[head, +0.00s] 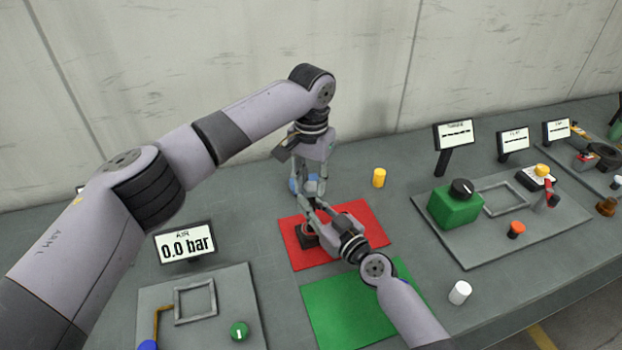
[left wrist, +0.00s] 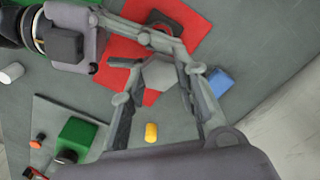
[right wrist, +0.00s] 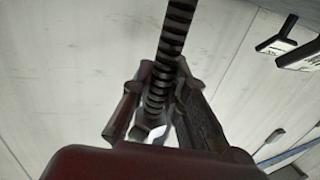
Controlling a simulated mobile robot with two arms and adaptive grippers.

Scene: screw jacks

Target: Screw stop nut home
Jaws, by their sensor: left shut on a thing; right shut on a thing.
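The screw jack stands on a red mat (head: 357,215); its dark base (head: 306,238) shows beside my right gripper. Its threaded spindle (right wrist: 173,38) passes between the right fingers in the right wrist view. My right gripper (head: 313,214) comes in from the side and is shut on the spindle, as far as I can tell. My left gripper (head: 310,192) points down from above and is shut on a grey hex nut (left wrist: 160,73), seen between its fingertips in the left wrist view. How far the nut is threaded is hidden.
A yellow cylinder (head: 379,177) and a blue object (left wrist: 220,81) stand near the red mat. A green mat (head: 345,310) lies in front. A white cylinder (head: 460,292) stands front right.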

